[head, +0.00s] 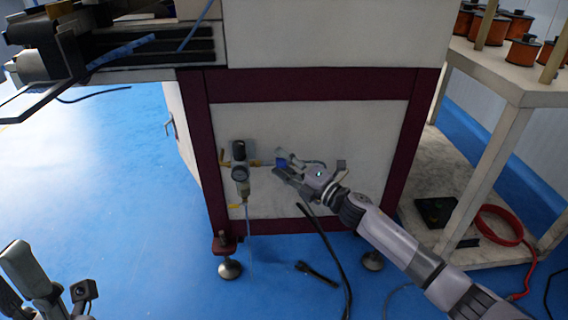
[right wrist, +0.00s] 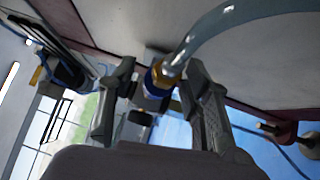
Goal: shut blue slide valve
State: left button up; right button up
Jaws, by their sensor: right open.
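The blue slide valve (head: 282,161) sits on the air line at the right of the regulator (head: 240,160), on the machine's lower panel. In the right wrist view, the blue valve (right wrist: 153,84) with its brass fitting and grey hose shows between the two fingers. My right gripper (head: 283,168) is open around the valve, with a finger on either side; I cannot tell whether either finger touches it. My left gripper (head: 45,290) is only partly in view at the lower left, away from the valve, and its jaw state is unclear.
The machine's maroon frame (head: 305,86) surrounds the white panel. A black cable (head: 325,245) hangs below my right gripper. A shelf table (head: 510,80) with copper spools stands at the right, with a red hose (head: 507,222) on its lower shelf. Blue floor is free at the left.

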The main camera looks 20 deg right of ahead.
jog(key=v, duration=1.2)
dwell(0.3)
